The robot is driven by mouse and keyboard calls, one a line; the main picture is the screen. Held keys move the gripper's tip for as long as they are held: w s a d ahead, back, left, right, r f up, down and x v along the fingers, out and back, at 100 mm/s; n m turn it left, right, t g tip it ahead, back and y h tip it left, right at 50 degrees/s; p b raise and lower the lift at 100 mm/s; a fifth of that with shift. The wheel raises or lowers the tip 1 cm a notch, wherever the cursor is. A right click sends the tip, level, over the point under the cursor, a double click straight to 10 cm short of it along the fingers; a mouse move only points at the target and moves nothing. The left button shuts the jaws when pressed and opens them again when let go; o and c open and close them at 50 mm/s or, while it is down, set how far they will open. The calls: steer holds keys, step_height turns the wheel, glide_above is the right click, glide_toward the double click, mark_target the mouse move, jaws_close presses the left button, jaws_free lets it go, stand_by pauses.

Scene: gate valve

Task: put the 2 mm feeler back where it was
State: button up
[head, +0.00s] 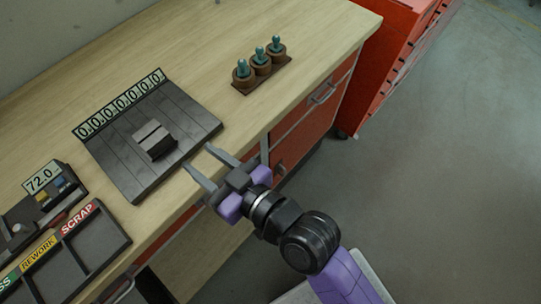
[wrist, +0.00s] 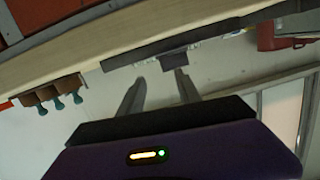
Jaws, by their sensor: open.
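My gripper (head: 197,158) is open, its two fingers apart and nothing between them, near the bench's front edge by the right side of a dark grooved plate (head: 125,170). It also shows open in the wrist view (wrist: 160,78). A small grey block (head: 153,140) sits on the plate, left of the fingertips. Three teal-handled pieces stand in brown round holders (head: 262,62) on a dark strip toward the back right; they also show in the wrist view (wrist: 48,95). I cannot tell which thing, if any, is the 2 mm feeler.
A numbered display strip (head: 120,103) edges the plate. A device reading 72.0 (head: 45,182) and a sorting tray marked REWORK and SCRAP (head: 95,245) stand at left. A red cabinet (head: 395,55) is at the back right. Bare bench top (head: 190,50) lies behind the plate.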

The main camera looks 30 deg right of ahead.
steer(key=s+d+m+h, duration=0.1)
steer(key=s+d+h, duration=0.2)
steer(key=s+d, duration=0.6)
steer(key=s+d+f+m+h, duration=0.1)
steer(key=s+d+m+h, duration=0.1)
steer(key=s+d, duration=0.6)
steer(key=s, duration=0.7)
steer(key=shift+s+d+h, duration=0.4)
